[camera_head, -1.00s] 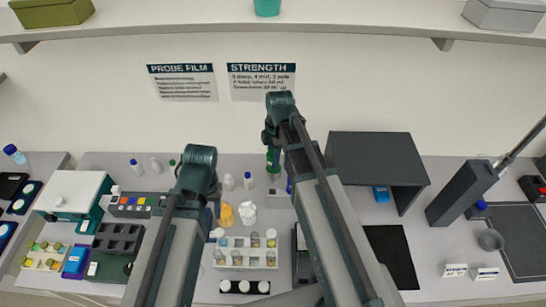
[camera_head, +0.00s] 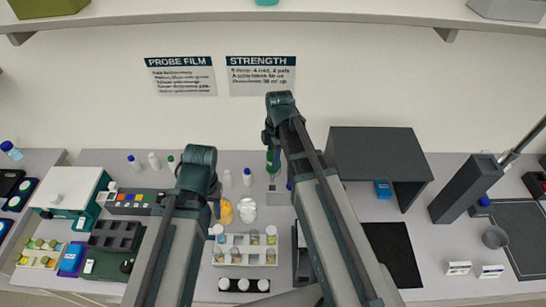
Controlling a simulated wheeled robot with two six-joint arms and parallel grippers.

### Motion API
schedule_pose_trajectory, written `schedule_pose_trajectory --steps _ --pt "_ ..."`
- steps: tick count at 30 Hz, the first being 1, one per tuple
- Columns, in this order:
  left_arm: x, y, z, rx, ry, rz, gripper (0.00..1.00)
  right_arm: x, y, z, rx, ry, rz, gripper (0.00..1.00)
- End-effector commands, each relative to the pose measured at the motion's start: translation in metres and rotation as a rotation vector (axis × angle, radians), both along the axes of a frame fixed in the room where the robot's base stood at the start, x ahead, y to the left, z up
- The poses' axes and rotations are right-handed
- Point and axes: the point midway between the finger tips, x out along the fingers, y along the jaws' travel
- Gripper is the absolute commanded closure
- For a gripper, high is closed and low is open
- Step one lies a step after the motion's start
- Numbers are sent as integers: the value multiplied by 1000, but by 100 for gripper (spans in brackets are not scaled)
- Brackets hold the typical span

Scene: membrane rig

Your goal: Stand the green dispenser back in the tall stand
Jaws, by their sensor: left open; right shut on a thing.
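The green dispenser (camera_head: 273,161) hangs upright below the end of my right arm, near the back of the bench. My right gripper (camera_head: 270,146) is shut on its upper part; the wrist and arm hide some of it. A small grey block (camera_head: 278,194) stands just below the dispenser in the picture, partly behind my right arm. I cannot tell whether it is the tall stand, or whether the dispenser touches it. My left gripper (camera_head: 214,200) is open and mostly hidden by its own wrist, left of the orange item.
A rack of vials (camera_head: 245,251) stands in front. An orange item (camera_head: 226,212) and a white crumpled-looking item (camera_head: 247,209) lie between the arms.

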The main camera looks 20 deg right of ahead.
Motion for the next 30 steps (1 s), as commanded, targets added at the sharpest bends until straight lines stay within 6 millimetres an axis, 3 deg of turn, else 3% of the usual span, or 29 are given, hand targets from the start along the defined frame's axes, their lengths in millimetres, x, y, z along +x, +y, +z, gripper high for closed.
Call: schedule_pose_trajectory --steps 30 --pt "1 0 -72 -1 -3 4 50 0 0 -72 0 0 0 100"
